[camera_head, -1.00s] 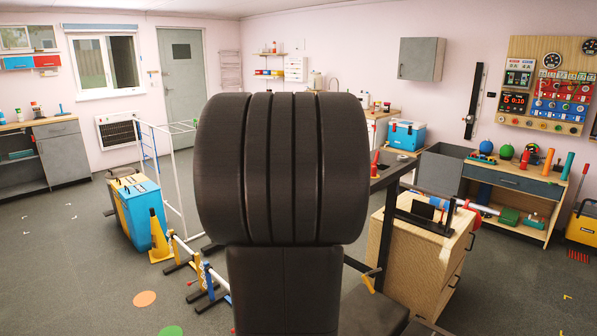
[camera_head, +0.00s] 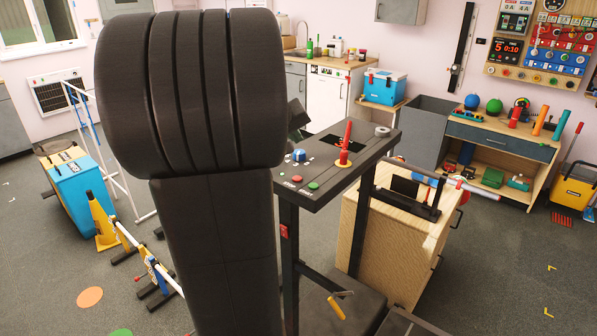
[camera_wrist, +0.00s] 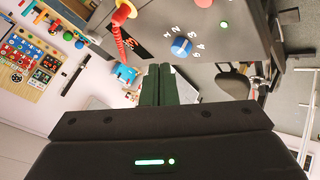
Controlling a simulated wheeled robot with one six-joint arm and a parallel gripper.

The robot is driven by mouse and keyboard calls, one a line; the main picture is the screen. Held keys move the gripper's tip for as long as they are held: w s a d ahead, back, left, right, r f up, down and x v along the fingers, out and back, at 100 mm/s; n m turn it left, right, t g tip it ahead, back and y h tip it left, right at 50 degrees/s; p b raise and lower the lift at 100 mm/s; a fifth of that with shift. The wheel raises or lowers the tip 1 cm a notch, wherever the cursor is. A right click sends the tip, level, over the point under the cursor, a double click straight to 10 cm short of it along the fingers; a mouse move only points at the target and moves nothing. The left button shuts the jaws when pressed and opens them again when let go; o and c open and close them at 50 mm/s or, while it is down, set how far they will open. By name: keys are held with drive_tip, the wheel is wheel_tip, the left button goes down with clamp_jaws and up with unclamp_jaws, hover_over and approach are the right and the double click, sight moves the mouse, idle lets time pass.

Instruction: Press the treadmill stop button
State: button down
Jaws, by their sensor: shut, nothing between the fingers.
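The treadmill console (camera_head: 325,172) is a dark slanted panel on a black post, right of my arm. On its near edge are a red button (camera_head: 295,180) and a green button (camera_head: 313,186); their labels are too small to read. A blue knob (camera_head: 299,155) and a red upright lever (camera_head: 346,146) stand behind them. In the wrist view the console shows at the top, with the blue knob (camera_wrist: 181,47), the green button (camera_wrist: 224,24) and the red button (camera_wrist: 201,2) cut by the edge. My gripper (camera_wrist: 160,70) is shut and empty, apart from the buttons.
A wooden cabinet (camera_head: 390,235) with a black rack on top stands right of the console post. A blue box (camera_head: 385,87) and workbench (camera_head: 500,150) are behind. Floor at lower right is open.

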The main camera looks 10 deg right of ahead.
drive_tip(key=shift+s, duration=0.1)
drive_tip(key=shift+f, duration=0.1)
drive_tip(key=b, duration=0.6)
hover_over(295, 180)
wheel_tip(295, 180, down, 7)
drive_tip(key=shift+r, duration=0.1)
drive_tip(key=shift+f+b, duration=0.65)
drive_tip(key=shift+f, duration=0.25)
idle(1.1)
drive_tip(key=shift+f+b, duration=0.4)
drive_tip(key=shift+b, duration=0.15)
drive_tip(key=shift+f+b, duration=0.4)
drive_tip(key=shift+b, duration=0.05)
idle(0.5)
drive_tip(key=shift+r+p, duration=0.55)
drive_tip(key=shift+r, duration=0.25)
